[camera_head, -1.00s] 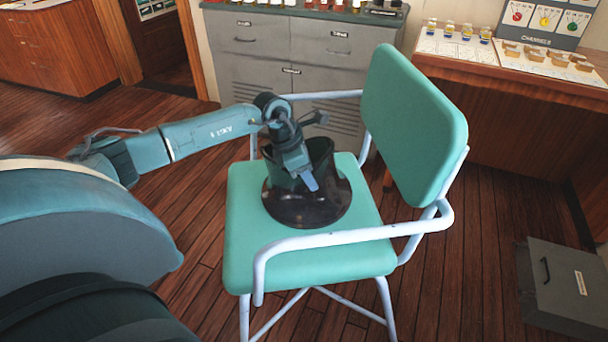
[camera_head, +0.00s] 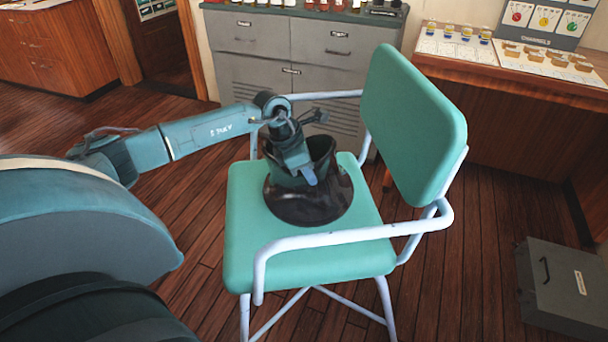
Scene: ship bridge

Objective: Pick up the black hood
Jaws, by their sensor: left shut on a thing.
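The black hood (camera_head: 322,203) stands on the seat of the green chair (camera_head: 255,255). It has a wide, glossy, flared base and a narrower upright collar. My left gripper (camera_head: 311,178) reaches in from the left above the chair and is shut on the hood at its collar. The gripper covers part of the collar, so the exact grip on its wall is hard to see. The hood's base appears to rest on the seat. My right gripper is not in view.
The chair's white tube armrests (camera_head: 350,236) run in front of and behind the hood, and its green backrest (camera_head: 415,120) rises at the right. A grey cabinet (camera_head: 290,55) stands behind. A grey box (camera_head: 560,285) lies on the floor at right.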

